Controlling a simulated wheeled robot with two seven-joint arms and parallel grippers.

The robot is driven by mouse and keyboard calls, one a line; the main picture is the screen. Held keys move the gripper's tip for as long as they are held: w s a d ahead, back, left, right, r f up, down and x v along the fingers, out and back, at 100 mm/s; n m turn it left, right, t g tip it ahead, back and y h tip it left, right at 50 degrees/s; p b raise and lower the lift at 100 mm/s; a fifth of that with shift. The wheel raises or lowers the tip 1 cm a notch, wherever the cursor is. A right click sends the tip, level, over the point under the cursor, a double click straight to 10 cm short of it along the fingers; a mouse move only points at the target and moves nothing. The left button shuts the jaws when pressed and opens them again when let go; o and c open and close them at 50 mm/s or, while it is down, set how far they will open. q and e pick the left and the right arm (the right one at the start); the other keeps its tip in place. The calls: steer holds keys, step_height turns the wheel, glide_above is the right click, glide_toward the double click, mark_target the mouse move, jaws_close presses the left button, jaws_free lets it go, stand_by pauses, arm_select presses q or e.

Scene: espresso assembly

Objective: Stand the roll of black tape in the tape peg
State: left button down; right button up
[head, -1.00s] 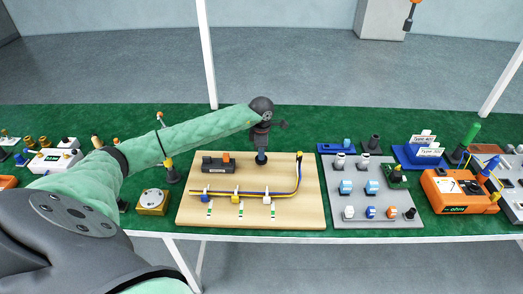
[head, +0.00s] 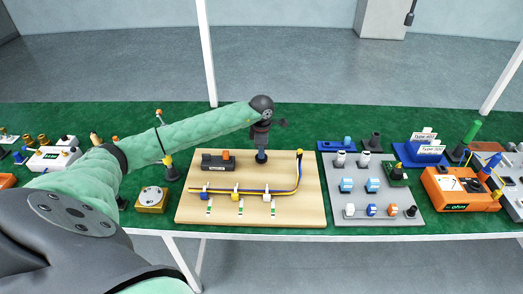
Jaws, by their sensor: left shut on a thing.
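My left arm reaches across from the left, and my left gripper (head: 261,152) points down at the upper middle of the wooden board (head: 240,218). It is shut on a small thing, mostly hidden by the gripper. A bit of blue and a dark ring show under the fingers, at the board's surface. I cannot tell whether this is the roll of black tape. No roll of black tape shows clearly elsewhere. No tape peg can be identified for sure. My right gripper is out of view.
The board bears a dark block (head: 218,161) with an orange part, and yellow and blue cables (head: 290,189) in clips. On the right are a grey panel (head: 385,214) with several connectors, a dark upright part (head: 375,142) and an orange meter (head: 452,190). A brass block (head: 151,200) stands left.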

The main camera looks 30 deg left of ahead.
arm_select(q)
steer(key=shift+b, duration=0.7)
stand_by(1.1)
steer(key=shift+f+b, duration=0.65)
steer(key=shift+f, duration=0.2)
stand_by(0.7)
steer(key=shift+f+b, duration=0.2)
steer(key=shift+b, duration=0.25)
stand_by(0.7)
stand_by(0.7)
steer(key=c, duration=1.2)
jaws_free()
steer(key=shift+o, duration=0.2)
steer(key=shift+r, duration=0.15)
steer(key=shift+r+p, duration=0.55)
steer(key=shift+r, duration=2.3)
